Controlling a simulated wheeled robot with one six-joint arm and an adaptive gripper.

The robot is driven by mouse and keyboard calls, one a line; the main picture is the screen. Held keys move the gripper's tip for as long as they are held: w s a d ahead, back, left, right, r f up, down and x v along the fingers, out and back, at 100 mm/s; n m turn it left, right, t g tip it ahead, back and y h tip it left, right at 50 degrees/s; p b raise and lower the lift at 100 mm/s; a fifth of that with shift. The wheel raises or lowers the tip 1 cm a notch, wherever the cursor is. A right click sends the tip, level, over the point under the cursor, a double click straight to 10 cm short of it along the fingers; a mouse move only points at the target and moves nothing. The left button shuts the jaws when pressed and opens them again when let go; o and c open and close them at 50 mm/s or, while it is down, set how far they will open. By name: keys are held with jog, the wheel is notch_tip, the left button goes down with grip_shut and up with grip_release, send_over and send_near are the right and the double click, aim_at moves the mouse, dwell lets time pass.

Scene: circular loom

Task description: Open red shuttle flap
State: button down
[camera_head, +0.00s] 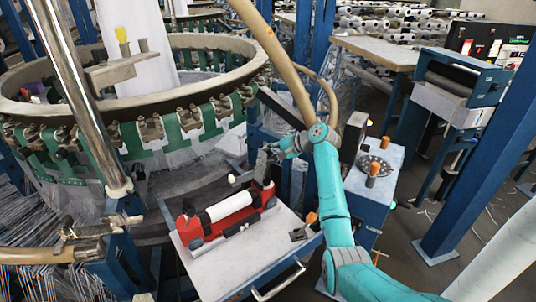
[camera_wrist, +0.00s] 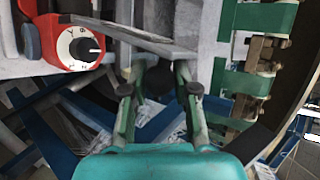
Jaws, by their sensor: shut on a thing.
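The red shuttle (camera_head: 262,202) lies on a white-topped cart (camera_head: 200,275) in the head view, with a white roll (camera_head: 230,206) along it. In the wrist view the red shuttle end (camera_wrist: 62,45) shows a white dial with a black knob at upper left. A grey flap (camera_wrist: 130,36) runs from the shuttle end across toward my fingertips. My gripper (camera_wrist: 160,68) is shut on the flap's far end, its two fingers kept apart. In the head view my gripper (camera_head: 270,155) is just beyond the shuttle's right end, where the small grey flap is partly hidden.
The circular loom ring (camera_head: 200,95) with green brackets stands behind and left. A blue cabinet (camera_head: 372,212) with orange-handled items is right of the cart. An orange-handled tool (camera_head: 307,226) lies on the cart's right corner. A blue post (camera_head: 480,150) stands at right.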

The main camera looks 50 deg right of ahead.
jog(key=shift+f, duration=0.1)
jog(key=c, duration=0.9)
grip_release()
jog(key=shift+o, duration=0.2)
jog(key=v, duration=1.2)
jog(key=shift+s, duration=0.1)
